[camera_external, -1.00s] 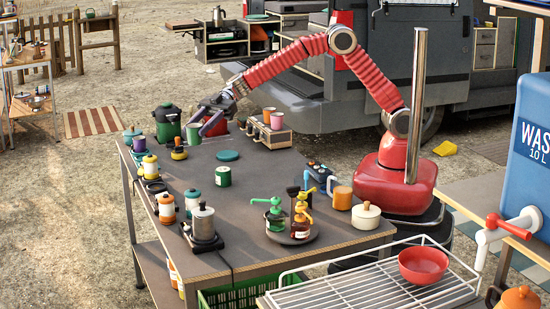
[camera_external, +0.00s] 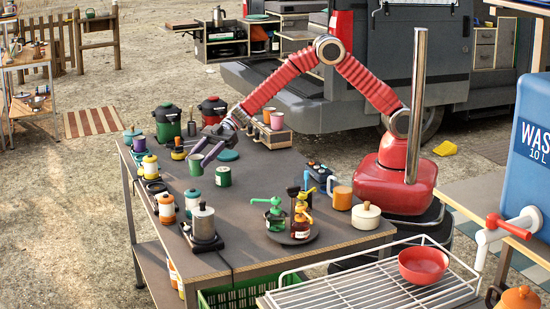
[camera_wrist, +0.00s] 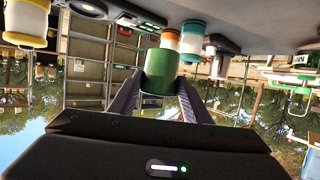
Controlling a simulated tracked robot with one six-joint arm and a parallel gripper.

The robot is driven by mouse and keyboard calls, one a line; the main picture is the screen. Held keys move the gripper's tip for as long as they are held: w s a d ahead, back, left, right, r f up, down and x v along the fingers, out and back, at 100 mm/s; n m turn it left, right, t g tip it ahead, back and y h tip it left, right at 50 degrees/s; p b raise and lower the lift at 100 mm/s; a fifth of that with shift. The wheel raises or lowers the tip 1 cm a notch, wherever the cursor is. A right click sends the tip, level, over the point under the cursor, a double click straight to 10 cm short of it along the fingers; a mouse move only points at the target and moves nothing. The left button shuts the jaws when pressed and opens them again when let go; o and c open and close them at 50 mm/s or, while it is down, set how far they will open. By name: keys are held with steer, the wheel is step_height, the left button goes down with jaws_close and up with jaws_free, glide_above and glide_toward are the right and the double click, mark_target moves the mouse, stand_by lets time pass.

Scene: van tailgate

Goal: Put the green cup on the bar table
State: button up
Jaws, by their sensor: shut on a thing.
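The green cup (camera_external: 195,165) is held in my gripper (camera_external: 203,158), over the left part of a grey-topped table (camera_external: 270,185). It looks tilted in the outside view. In the wrist view the cup (camera_wrist: 160,72) sits between the two fingers of my gripper (camera_wrist: 158,92), which are shut on it. A green tin with a pale label (camera_external: 223,176) stands on the table just right of the held cup. Which table is the bar table I cannot tell for sure.
A green disc (camera_external: 228,155) lies behind the held cup. Several lidded jars, including a yellow one (camera_external: 150,166), line the left edge. The table's middle right is clear.

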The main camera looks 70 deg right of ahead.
mark_target(200, 173)
step_height(200, 173, down, 5)
steer(key=shift+f, duration=0.2)
steer(key=shift+f, duration=1.85)
steer(key=shift+f, duration=0.1)
steer(key=o, duration=1.2)
